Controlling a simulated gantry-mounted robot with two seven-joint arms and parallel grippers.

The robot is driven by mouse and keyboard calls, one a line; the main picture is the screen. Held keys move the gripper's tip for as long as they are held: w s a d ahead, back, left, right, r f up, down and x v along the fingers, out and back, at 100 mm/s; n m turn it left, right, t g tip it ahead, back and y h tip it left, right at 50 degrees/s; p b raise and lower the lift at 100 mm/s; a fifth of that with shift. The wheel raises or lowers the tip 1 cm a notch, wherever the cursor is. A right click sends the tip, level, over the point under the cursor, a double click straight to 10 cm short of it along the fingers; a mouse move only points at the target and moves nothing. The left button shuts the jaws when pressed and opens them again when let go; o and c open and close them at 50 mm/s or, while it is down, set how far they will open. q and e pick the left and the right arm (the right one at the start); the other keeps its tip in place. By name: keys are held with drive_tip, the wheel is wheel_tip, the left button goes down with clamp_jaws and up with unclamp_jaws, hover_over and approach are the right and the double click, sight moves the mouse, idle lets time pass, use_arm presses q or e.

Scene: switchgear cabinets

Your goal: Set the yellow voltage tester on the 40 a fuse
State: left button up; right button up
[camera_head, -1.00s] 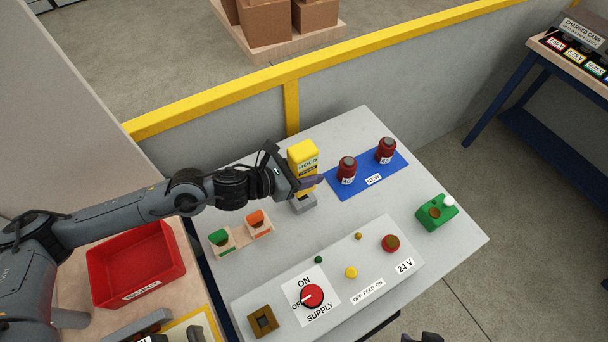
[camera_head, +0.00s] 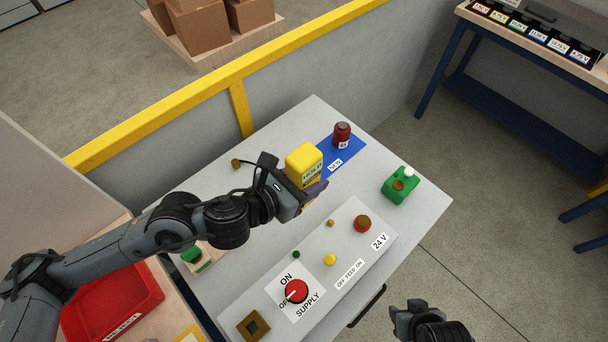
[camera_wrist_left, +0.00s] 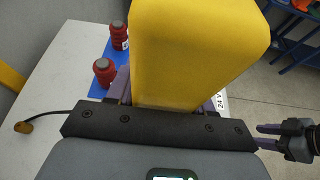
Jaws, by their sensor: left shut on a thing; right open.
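My left gripper (camera_head: 308,192) is shut on the yellow voltage tester (camera_head: 304,164), marked HOLD, and carries it upright above the table. In the left wrist view the tester (camera_wrist_left: 190,50) fills the middle. One red fuse (camera_head: 342,134) shows on the blue NEW mat (camera_head: 352,153) behind the tester; the tester hides the other. The left wrist view shows both red fuses, a nearer one (camera_wrist_left: 104,72) and a farther one (camera_wrist_left: 119,36). Their ratings are too small to read. My right gripper (camera_head: 420,312) is open and empty past the table's front edge.
A green block (camera_head: 401,187) stands at right. A black lead ends in a brown disc (camera_head: 236,163). A red bin (camera_head: 115,296) stands at left.

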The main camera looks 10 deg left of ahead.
sight(307, 159)
use_arm(q)
drive_tip(key=shift+r, duration=0.15)
drive_tip(key=shift+r+p, duration=0.7)
drive_tip(key=shift+r, duration=0.1)
drive_tip(key=shift+r+p, duration=1.95)
drive_tip(key=shift+r, duration=0.65)
